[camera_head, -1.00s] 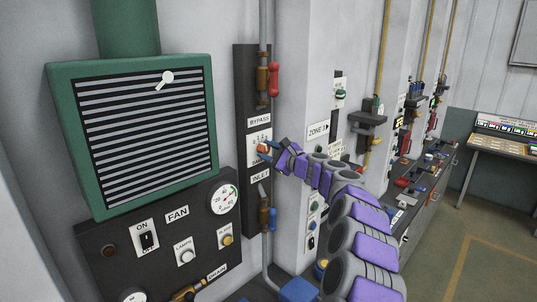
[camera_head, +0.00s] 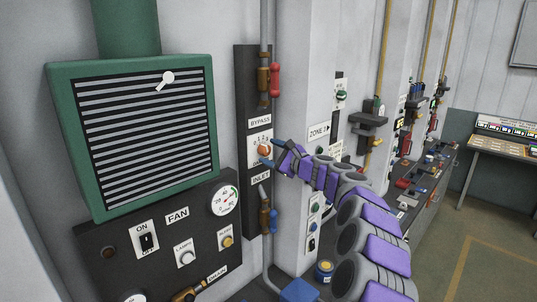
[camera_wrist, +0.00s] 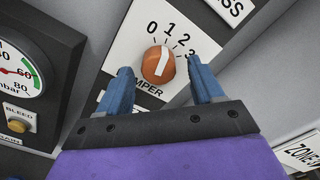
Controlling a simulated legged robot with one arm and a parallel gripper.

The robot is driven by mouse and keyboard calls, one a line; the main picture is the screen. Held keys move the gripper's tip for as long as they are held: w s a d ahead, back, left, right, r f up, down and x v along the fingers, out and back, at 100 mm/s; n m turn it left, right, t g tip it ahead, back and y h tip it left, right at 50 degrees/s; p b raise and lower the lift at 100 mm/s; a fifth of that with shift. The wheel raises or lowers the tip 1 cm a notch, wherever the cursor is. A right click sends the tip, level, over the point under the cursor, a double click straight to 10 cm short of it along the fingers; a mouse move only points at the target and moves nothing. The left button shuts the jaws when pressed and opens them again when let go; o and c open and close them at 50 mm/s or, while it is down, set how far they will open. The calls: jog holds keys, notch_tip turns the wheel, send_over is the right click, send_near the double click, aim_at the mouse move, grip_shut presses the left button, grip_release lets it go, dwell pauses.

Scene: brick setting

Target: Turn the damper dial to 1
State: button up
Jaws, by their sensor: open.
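The damper dial is an orange knob with a white pointer stripe on a white plate (camera_head: 254,139), between the BYPASS and INLET labels. In the wrist view the knob (camera_wrist: 158,66) shows in full, with the numbers 0, 1, 2 and 3 (camera_wrist: 191,50) around its upper side. The stripe points up and slightly right, roughly at 1. My gripper (camera_head: 272,153) is open and empty, just right of the dial and apart from it. In the wrist view its two blue fingers (camera_wrist: 159,72) appear on either side of the knob without gripping it. The DAMPER label is partly hidden by a finger.
Red (camera_head: 274,79) and blue (camera_head: 272,220) valve handles sit above and below the dial on the dark panel. A pressure gauge (camera_head: 224,200) and the FAN panel are to the left. A wall corner with a ZONE sign (camera_head: 318,132) stands to the right.

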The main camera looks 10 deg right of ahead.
jog(key=b+v, duration=0.1)
jog(key=v, duration=1.5)
jog(key=s+a+f+n+g+y+b, duration=0.1)
jog(key=s+a+f+n+g+b, duration=0.1)
jog(key=s+a+n+g, duration=0.45)
jog(key=s+a+f+n+g+y+b, duration=0.1)
jog(key=s+a+f+n+b, duration=0.15)
jog(key=s+a, duration=0.8)
jog(key=s+a+f+n+g+h+b, duration=0.3)
jog(key=s+a+f+n+g, duration=0.25)
jog(key=s+a+f, duration=0.35)
jog(key=s+d+f+n+g+h+b, duration=0.1)
jog(key=s+d+f+h, duration=0.2)
jog(key=s+d+f, duration=0.2)
jog(key=s+d+f+n+g+h+b, duration=0.1)
jog(key=s+d+f+n+h+b, duration=0.1)
jog(key=s+d+f, duration=0.3)
jog(key=s+d+f+n+g+h+b, duration=0.1)
jog(key=s+d+f+h, duration=0.3)
jog(key=s+f, duration=0.5)
jog(key=s+d+n+b, duration=0.1)
jog(key=s+d, duration=0.1)
jog(key=s, duration=0.5)
jog(key=shift+s+f+h, duration=0.2)
jog(key=shift+f+h, duration=0.1)
jog(key=shift+f, duration=0.1)
